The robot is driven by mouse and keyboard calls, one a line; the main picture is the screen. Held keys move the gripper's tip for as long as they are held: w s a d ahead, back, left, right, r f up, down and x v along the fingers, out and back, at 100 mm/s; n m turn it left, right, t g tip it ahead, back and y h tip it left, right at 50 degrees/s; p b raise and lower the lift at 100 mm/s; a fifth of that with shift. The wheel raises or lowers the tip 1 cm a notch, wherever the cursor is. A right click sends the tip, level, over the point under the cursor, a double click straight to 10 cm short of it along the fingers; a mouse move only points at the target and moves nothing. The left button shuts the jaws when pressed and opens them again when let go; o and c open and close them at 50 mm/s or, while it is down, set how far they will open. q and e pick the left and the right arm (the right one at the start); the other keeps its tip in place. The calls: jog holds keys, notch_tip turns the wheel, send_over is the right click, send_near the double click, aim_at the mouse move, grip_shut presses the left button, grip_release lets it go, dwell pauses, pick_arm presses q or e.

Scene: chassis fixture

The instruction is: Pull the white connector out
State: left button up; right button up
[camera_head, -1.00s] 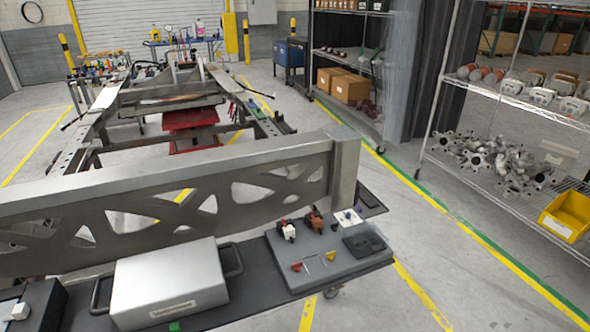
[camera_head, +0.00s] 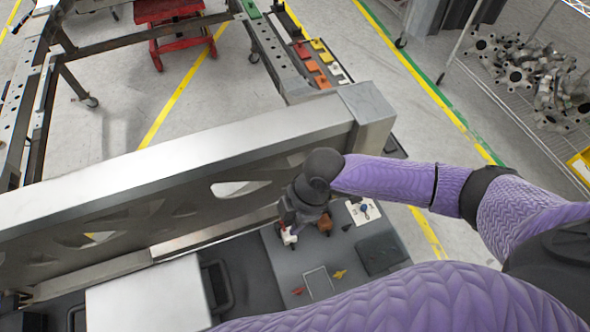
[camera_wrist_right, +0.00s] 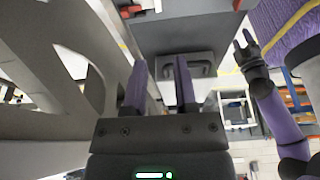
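The white connector (camera_head: 288,237) stands on the grey board (camera_head: 283,266) in the head view, beside a brown connector (camera_head: 324,223). My right gripper (camera_head: 295,216) hangs just above and behind the white connector; its wrist hides part of that area. In the right wrist view my right gripper (camera_wrist_right: 160,65) has its two fingers apart with nothing between them. A small white part, apparently the connector (camera_wrist_right: 151,5), shows at the top edge, beyond the fingertips.
A large metal beam (camera_head: 180,165) with cut-outs runs close beside my right gripper. A silver case (camera_head: 150,295) lies left of the board. Small red (camera_head: 297,291) and yellow (camera_head: 340,273) pieces and a dark square block (camera_head: 380,254) are also on the board.

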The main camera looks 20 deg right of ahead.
aim_at(291, 238)
notch_tip(291, 238, down, 9)
jog(key=b, duration=0.8)
jog(key=shift+r, duration=0.25)
jog(key=c, duration=0.5)
grip_shut()
